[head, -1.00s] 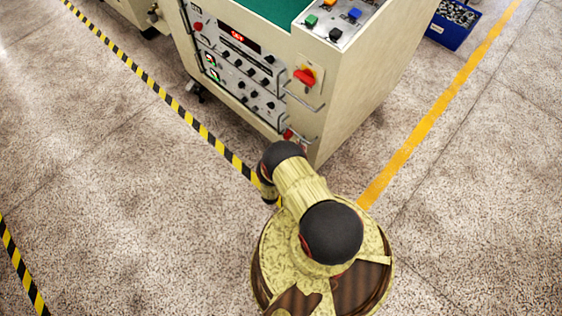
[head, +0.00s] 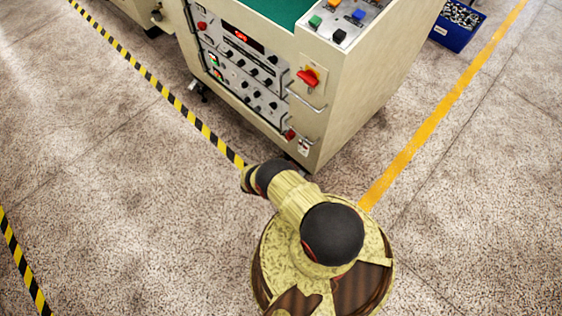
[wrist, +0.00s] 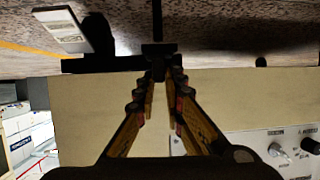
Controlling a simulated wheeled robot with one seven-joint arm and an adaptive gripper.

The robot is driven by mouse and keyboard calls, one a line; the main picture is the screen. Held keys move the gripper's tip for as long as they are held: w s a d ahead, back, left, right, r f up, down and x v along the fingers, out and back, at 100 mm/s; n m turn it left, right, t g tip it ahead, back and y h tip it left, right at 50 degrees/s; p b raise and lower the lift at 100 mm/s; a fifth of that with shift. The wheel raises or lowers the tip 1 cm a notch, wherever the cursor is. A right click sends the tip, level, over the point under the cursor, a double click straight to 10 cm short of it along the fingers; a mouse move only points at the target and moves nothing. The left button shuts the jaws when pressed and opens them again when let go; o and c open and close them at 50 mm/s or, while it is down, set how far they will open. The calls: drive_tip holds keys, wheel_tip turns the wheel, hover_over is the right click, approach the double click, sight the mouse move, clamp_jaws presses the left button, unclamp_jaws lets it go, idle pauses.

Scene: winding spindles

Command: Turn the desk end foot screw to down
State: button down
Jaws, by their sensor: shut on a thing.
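The desk is a cream cabinet (head: 365,85) with a control panel on its front. In the wrist view its cream underside edge or wall (wrist: 90,105) fills the middle, with floor above it. My gripper (wrist: 158,72) has its two fingers converging on a dark foot screw (wrist: 159,48) at the cabinet's edge, shut on it. The fingertips hide part of the screw, and its turn position cannot be read. In the head view my arm hides the gripper and that screw.
A red rotary switch (head: 308,77) and a metal handle (head: 307,101) stick out from the cabinet near my arm. A blue bin (head: 455,25) stands at the back right. Yellow-black tape (head: 165,92) and a yellow line (head: 440,105) mark open floor. A pale plate (wrist: 62,30) lies near the fingers.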

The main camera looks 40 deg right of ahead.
drive_tip(key=c, duration=1.9)
unclamp_jaws()
drive_tip(key=shift+d, duration=0.1)
drive_tip(key=v, duration=1.2)
drive_tip(key=shift+f, duration=0.1)
